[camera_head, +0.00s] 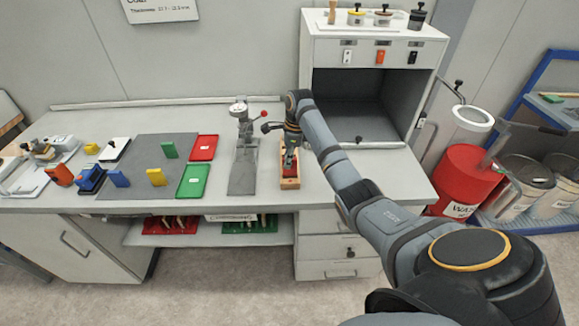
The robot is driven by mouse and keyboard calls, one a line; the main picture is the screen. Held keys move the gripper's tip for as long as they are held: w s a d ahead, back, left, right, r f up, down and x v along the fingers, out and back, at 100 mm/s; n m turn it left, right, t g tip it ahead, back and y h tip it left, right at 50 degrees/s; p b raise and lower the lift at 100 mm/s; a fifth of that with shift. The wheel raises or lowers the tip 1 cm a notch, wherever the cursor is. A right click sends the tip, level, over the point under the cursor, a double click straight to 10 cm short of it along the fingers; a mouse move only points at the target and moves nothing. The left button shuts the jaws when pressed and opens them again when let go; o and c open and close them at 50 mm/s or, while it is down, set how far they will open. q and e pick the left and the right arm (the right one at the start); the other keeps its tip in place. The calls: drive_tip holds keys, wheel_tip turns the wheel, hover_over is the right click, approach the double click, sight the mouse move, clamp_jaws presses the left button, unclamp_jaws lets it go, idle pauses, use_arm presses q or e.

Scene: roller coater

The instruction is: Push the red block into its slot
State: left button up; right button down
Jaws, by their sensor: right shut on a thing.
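The red block (290,171) shows in a small wooden holder (289,184) near the front edge of the bench. My right gripper (290,162) points down over the holder and is shut on the red block. The fingers hide part of the block, and I cannot tell how deep it sits in its slot. My left gripper is not in view.
A lever-type stand (242,125) on a grey plate is left of the holder. Red (202,148) and green (193,180) trays and a grey mat (140,150) with coloured blocks lie further left. An open cabinet (365,95) stands behind right.

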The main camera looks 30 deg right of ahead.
sight(288, 174)
drive_tip(key=f, duration=0.1)
drive_tip(key=f+p, duration=0.1)
drive_tip(key=f, duration=0.1)
drive_tip(key=shift+s+d+f, duration=0.2)
drive_tip(key=shift+f, duration=0.05)
drive_tip(key=shift+s+a+f, duration=0.1)
drive_tip(key=shift+f, duration=0.1)
drive_tip(key=c, duration=1.7)
unclamp_jaws()
drive_tip(key=shift+f, duration=0.1)
drive_tip(key=o, duration=0.4)
drive_tip(key=shift+w+d+f, duration=0.1)
drive_tip(key=shift+w+d, duration=0.15)
drive_tip(key=shift+d, duration=0.05)
drive_tip(key=shift+c, duration=0.2)
drive_tip(key=shift+a+r, duration=0.1)
drive_tip(key=shift+r, duration=0.2)
drive_tip(key=r, duration=0.3)
drive_tip(key=d+r+b, duration=0.1)
drive_tip(key=r, duration=0.2)
drive_tip(key=r+b, duration=0.1)
drive_tip(key=r, duration=0.2)
drive_tip(key=shift+s+d+r, duration=0.2)
drive_tip(key=shift+s+r, duration=0.1)
drive_tip(key=shift+s, duration=0.05)
drive_tip(key=shift+r, duration=1.15)
drive_tip(key=shift+o, duration=0.6)
drive_tip(key=shift+s, duration=0.1)
